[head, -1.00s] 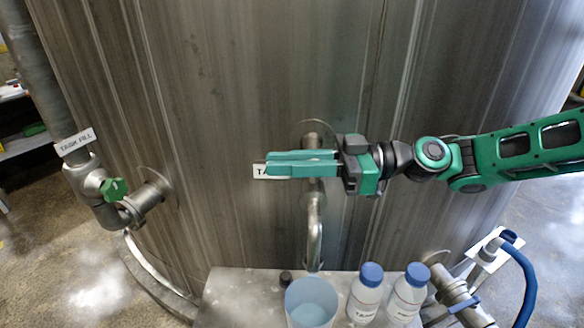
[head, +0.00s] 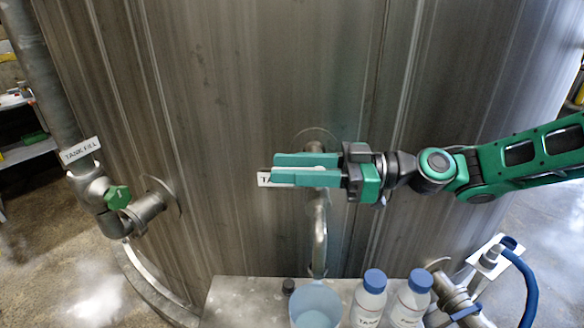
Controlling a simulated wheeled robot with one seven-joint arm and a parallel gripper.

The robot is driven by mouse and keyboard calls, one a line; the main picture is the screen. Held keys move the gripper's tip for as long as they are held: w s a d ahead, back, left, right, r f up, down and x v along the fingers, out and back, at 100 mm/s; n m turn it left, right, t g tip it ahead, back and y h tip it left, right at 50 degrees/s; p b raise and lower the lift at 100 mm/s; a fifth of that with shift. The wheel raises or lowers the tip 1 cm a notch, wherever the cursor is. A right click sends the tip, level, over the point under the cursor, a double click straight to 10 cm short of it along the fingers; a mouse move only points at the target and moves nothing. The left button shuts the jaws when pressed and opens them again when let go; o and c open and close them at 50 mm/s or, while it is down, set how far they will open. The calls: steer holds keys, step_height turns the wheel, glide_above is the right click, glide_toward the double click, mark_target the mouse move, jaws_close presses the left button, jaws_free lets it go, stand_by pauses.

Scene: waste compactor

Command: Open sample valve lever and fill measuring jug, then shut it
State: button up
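My gripper (head: 275,169) is level with the tap in front of the tank, its two green fingers pointing left. The fingers are apart, with a narrow gap between them. They cover most of the tap's valve body and part of a white label (head: 264,179) starting "TA". The sample valve lever cannot be made out clearly behind or between the fingers. The tap's curved metal spout (head: 320,240) hangs below the gripper. The light-blue measuring jug (head: 316,305) stands upright under the spout; its lower part is cut off. A stream cannot be made out.
Two white bottles with blue caps, one (head: 368,300) and another (head: 411,302), stand right of the jug on a grey ledge (head: 245,300). A small dark cap (head: 288,287) is left of it. A TANK FILL pipe with green handle (head: 117,197) is at left; a blue hose (head: 527,285) at right.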

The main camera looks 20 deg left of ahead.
steer(key=shift+d, duration=0.1)
steer(key=v, duration=1)
steer(key=shift+w+d, duration=0.15)
steer(key=shift+d, duration=0.15)
stand_by(0.9)
